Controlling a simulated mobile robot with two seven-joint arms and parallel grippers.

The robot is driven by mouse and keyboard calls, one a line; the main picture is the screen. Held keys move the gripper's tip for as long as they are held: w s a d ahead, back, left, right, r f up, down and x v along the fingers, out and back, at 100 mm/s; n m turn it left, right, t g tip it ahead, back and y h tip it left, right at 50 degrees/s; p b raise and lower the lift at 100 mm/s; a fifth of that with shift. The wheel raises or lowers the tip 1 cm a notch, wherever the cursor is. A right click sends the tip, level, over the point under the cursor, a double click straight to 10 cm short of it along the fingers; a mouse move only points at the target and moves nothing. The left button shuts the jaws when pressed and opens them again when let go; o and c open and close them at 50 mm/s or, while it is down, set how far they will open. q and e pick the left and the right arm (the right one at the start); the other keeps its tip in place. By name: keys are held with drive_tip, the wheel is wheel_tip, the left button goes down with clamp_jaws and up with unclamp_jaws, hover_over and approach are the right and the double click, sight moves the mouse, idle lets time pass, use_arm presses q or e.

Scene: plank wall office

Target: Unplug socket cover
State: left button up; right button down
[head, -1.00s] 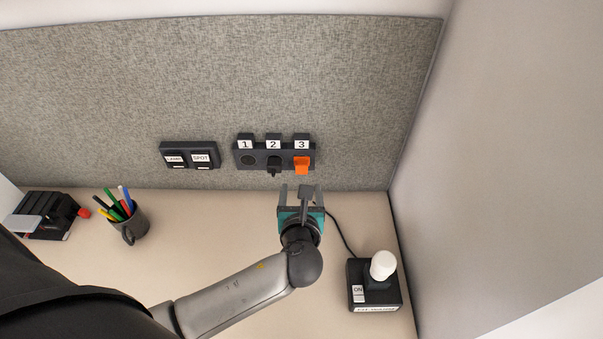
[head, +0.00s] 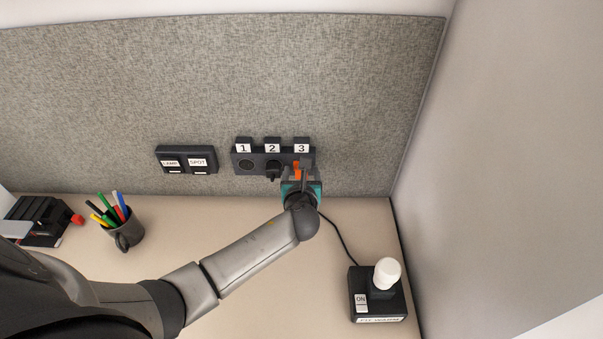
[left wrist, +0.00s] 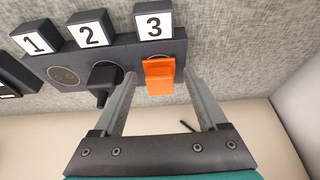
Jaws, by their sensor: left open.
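The orange socket cover (left wrist: 160,75) sits in socket 3 of the dark socket strip (head: 260,150) on the grey panel; in the head view the cover (head: 297,170) is partly hidden by my gripper. My left gripper (left wrist: 159,92) is open, its fingers on either side of the cover's lower part. I cannot tell whether they touch it. In the head view the left gripper (head: 299,176) is right at the strip. Socket 2 holds a black plug (left wrist: 104,82), close to the left finger. Socket 1 is empty. My right gripper is not in view.
A LAMP and SPOT switch box (head: 187,159) is left of the strip. On the desk (head: 230,225) stand a mug of pens (head: 122,228) at left and a black box with a white knob (head: 378,290) at right. A side wall (head: 500,140) closes the right.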

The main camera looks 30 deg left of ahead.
use_arm(q)
clamp_jaws()
drive_tip(key=c, duration=0.7)
unclamp_jaws()
clamp_jaws()
drive_tip(key=shift+s+d+f, duration=0.1)
drive_tip(key=shift+s, duration=0.1)
drive_tip(key=shift+s+d+p, duration=0.3)
drive_tip(key=shift+s+p, duration=0.2)
drive_tip(key=shift+s, duration=0.05)
drive_tip(key=shift+s+d+p, duration=0.25)
drive_tip(key=shift+s+p, duration=0.25)
drive_tip(key=shift+s, duration=0.05)
